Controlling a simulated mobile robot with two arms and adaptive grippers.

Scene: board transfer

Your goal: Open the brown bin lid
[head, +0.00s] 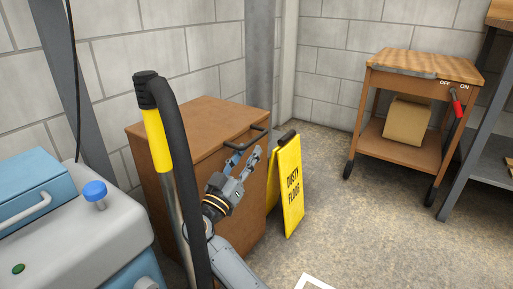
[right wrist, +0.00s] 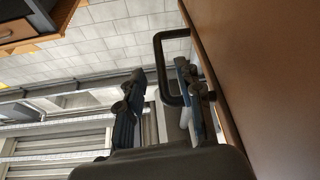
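The brown bin (head: 160,180) stands against the block wall in the head view. Its brown lid (head: 200,120) lies flat and looks shut, with a black handle (head: 258,129) at the right edge. My right gripper (head: 244,160) is just in front of the handle. In the right wrist view my right gripper (right wrist: 160,95) is open, and the black handle (right wrist: 159,65) reaches in near the right finger, with its bar between the two fingers. I cannot tell whether a finger touches it. My left gripper is not in view.
A yellow floor sign (head: 290,190) stands close right of the bin. A pole with yellow and black parts (head: 157,140) rises in front of it. A grey-blue machine (head: 70,240) is at left, a wooden cart (head: 420,90) at back right.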

